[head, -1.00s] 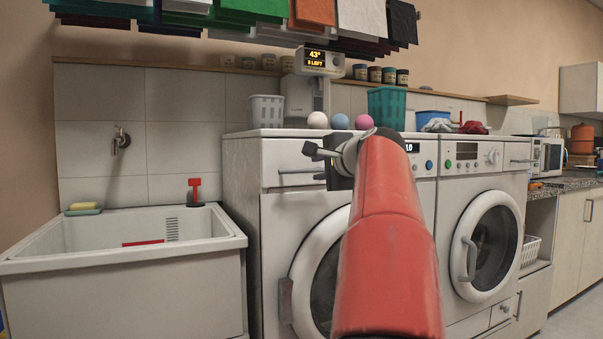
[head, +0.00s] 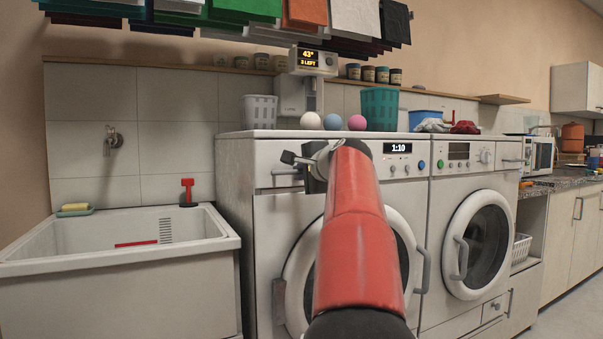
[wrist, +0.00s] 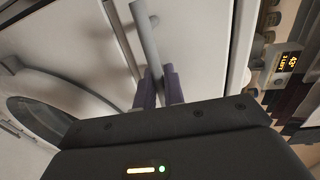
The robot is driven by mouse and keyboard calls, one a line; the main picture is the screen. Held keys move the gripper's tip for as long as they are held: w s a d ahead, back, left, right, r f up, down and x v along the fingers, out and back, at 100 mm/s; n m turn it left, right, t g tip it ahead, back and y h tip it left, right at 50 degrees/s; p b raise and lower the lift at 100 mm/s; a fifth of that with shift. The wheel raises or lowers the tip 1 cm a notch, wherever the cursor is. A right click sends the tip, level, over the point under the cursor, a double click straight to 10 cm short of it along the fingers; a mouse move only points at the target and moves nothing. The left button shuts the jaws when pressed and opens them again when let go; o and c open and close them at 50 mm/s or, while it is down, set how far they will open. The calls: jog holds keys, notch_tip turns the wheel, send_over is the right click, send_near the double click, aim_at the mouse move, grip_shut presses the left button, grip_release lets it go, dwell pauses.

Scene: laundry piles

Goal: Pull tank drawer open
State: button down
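The tank drawer (head: 270,153) is at the top left of the left machine's front. In the head view its face looks flush with the machine. Its grey bar handle (head: 287,172) runs level and is partly hidden by my arm. My gripper (head: 313,182) is at the handle's right part in the head view, with the fingers hidden there. In the wrist view, which is turned on its side, the handle (wrist: 147,38) runs down between the two purple-grey fingers of my gripper (wrist: 161,85). The fingers are close together, with the bar filling the narrow gap.
The left machine's round door (head: 305,285) is below the drawer, partly behind my arm. A white sink (head: 120,245) stands at the left. A second machine (head: 475,215) stands at the right. Three balls (head: 333,121) and a teal basket (head: 380,108) sit on top.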

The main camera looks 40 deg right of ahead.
jog(key=shift+s, duration=0.1)
jog(key=f+b+v, duration=0.2)
jog(key=v, duration=1.1)
jog(key=s+f+b+v, duration=0.1)
jog(key=f+b+v, duration=0.1)
jog(key=v, duration=1.2)
jog(key=shift+s+f+b, duration=0.2)
jog(key=shift+f+b, duration=0.15)
jog(key=shift+f, duration=0.2)
jog(key=shift+a, duration=0.1)
jog(key=c, duration=1.6)
grip_release()
jog(key=shift+s, duration=0.1)
jog(key=v, duration=0.7)
jog(key=shift+s+p, duration=0.35)
jog(key=shift+p, duration=0.05)
